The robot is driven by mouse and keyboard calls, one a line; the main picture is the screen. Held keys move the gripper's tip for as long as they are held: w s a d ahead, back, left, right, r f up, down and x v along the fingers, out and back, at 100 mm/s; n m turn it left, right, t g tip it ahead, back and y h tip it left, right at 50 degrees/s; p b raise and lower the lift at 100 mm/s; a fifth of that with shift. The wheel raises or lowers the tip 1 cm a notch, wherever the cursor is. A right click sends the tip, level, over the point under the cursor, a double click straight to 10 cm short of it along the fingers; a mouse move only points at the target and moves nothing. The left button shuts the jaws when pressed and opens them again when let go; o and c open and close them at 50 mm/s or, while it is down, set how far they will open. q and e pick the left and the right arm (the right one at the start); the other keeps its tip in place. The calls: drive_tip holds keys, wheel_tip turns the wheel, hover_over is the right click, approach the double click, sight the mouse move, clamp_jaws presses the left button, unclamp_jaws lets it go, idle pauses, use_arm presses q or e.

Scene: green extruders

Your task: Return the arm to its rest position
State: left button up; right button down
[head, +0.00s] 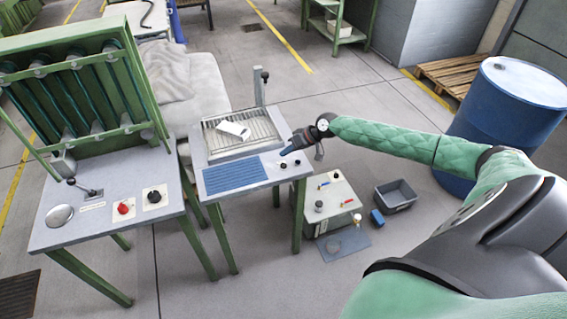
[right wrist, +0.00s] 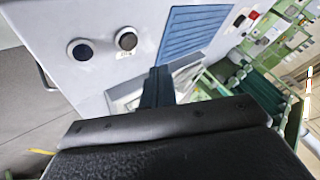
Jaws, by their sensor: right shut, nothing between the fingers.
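My right arm reaches in from the lower right in a green padded sleeve. Its gripper (head: 287,151) is shut and empty. It hangs over the right edge of the small table (head: 211,184), close to two dark knobs (head: 290,164). In the right wrist view the shut fingers (right wrist: 157,88) point toward the panel, with a dark blue knob (right wrist: 80,50) and a grey knob (right wrist: 126,40) to their left. I cannot tell whether the fingertips touch the panel. My left gripper is not in view.
A green-framed machine (head: 115,195) with a red knob stands at the left. A low box (head: 331,197) with small items, a grey bin (head: 395,196) and a blue drum (head: 512,110) stand at the right. A white object (head: 233,129) lies on the grate.

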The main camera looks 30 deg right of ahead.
drive_tip(key=shift+r, duration=0.75)
